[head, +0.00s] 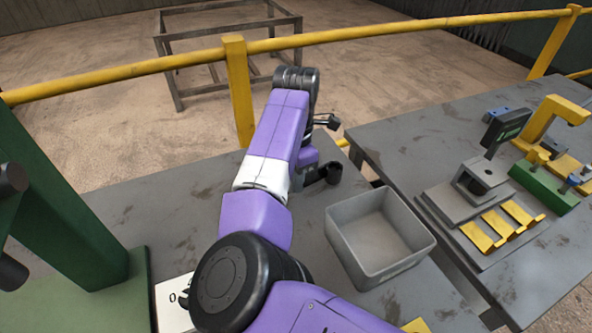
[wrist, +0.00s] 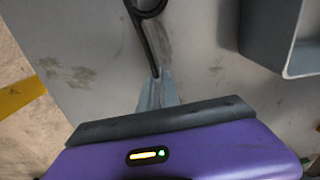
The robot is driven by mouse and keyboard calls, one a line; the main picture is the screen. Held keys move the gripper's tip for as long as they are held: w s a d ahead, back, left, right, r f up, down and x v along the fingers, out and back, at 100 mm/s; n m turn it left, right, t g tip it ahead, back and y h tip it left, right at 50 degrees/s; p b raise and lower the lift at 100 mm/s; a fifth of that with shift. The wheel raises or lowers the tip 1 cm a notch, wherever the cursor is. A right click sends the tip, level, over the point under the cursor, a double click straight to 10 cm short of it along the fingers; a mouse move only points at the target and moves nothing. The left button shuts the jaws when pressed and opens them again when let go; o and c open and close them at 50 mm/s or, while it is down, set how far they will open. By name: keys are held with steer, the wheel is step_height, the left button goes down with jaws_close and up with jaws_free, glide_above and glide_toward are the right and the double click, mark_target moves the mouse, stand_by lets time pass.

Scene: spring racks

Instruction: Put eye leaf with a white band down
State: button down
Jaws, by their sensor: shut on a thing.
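The eye leaf (wrist: 143,38) is a dark narrow strip with a rolled eye at its far end, at the top of the wrist view. My gripper (wrist: 156,90) is shut on its near end, and the leaf runs forward from the fingertips. No white band shows on the part I see. In the head view my arm hides most of the gripper; a dark rounded piece that looks like the eye (head: 333,172) shows just right of the arm, over the grey table. I cannot tell whether the leaf touches the table.
A grey open bin (head: 352,247) stands on the near table (head: 160,200), right of my arm, and looks empty. A white card (head: 172,303) lies at the front left. A second table (head: 405,140) holds fixtures and yellow pieces. A yellow rail (head: 150,65) runs behind.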

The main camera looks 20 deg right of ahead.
steer(key=shift+f, duration=0.5)
steer(key=c, duration=1.6)
jaws_free()
steer(key=shift+f, duration=0.2)
step_height(320, 180, up, 12)
steer(key=shift+r+p, duration=0.15)
steer(key=shift+p, duration=0.15)
